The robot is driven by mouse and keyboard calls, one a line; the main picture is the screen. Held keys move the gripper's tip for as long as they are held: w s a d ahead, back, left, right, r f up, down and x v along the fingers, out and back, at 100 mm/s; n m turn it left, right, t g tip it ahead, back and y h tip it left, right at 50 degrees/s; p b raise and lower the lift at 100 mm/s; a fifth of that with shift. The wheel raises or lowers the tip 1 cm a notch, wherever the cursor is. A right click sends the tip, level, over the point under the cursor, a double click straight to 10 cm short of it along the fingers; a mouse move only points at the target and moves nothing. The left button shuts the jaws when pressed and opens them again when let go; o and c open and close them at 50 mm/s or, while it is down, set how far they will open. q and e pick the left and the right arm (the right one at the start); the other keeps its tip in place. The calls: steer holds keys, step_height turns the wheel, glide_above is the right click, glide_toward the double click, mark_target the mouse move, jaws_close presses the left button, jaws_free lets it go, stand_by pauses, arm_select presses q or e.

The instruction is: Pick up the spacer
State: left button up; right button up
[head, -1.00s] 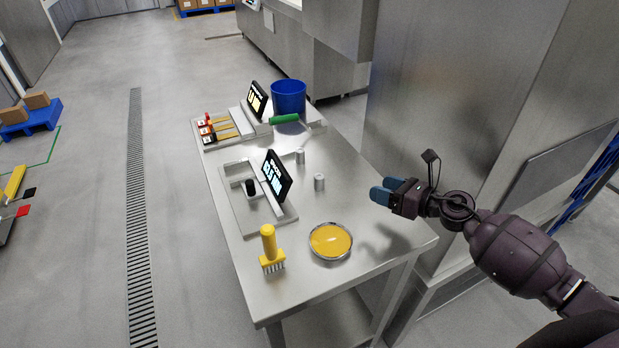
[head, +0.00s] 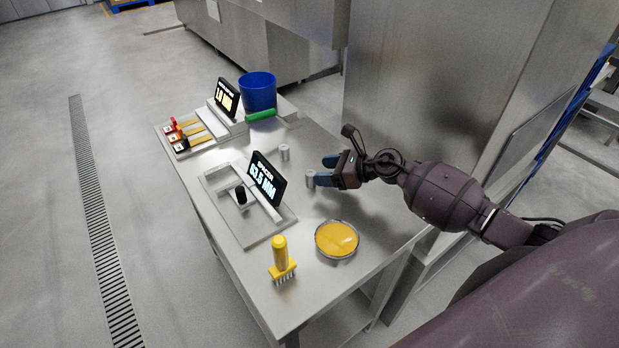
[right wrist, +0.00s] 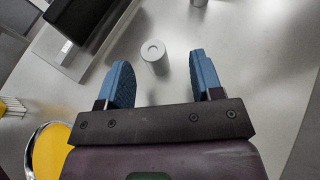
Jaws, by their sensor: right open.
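Two small grey metal cylinders, which look like spacers, stand upright on the steel table. The nearer spacer (head: 310,179) is right at the fingertips of my right gripper (head: 323,170). In the right wrist view this spacer (right wrist: 154,57) stands just ahead of the fingers, between their lines and closer to the left finger. My right gripper (right wrist: 160,76) is open with blue finger pads and holds nothing. The farther spacer (head: 284,152) stands behind and to the left, and its base shows at the top of the right wrist view (right wrist: 199,3). My left gripper is out of view.
A measuring fixture with a lit display (head: 265,180) stands left of the spacers. A dish of yellow filling (head: 337,239) and a yellow-handled brush (head: 281,258) are nearer. A blue bucket (head: 257,91) and green-handled tool (head: 261,115) are at the back. The table's right side is clear.

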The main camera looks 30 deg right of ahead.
mark_target(308, 172)
steer(key=x, duration=0.5)
steer(key=shift+s+a+p, duration=0.2)
steer(key=shift+a+p, duration=0.1)
steer(key=shift+a, duration=0.05)
steer(key=shift+w+a+f, duration=0.25)
steer(key=shift+w+a, duration=0.05)
steer(key=shift+w, duration=0.1)
steer(key=c, duration=1)
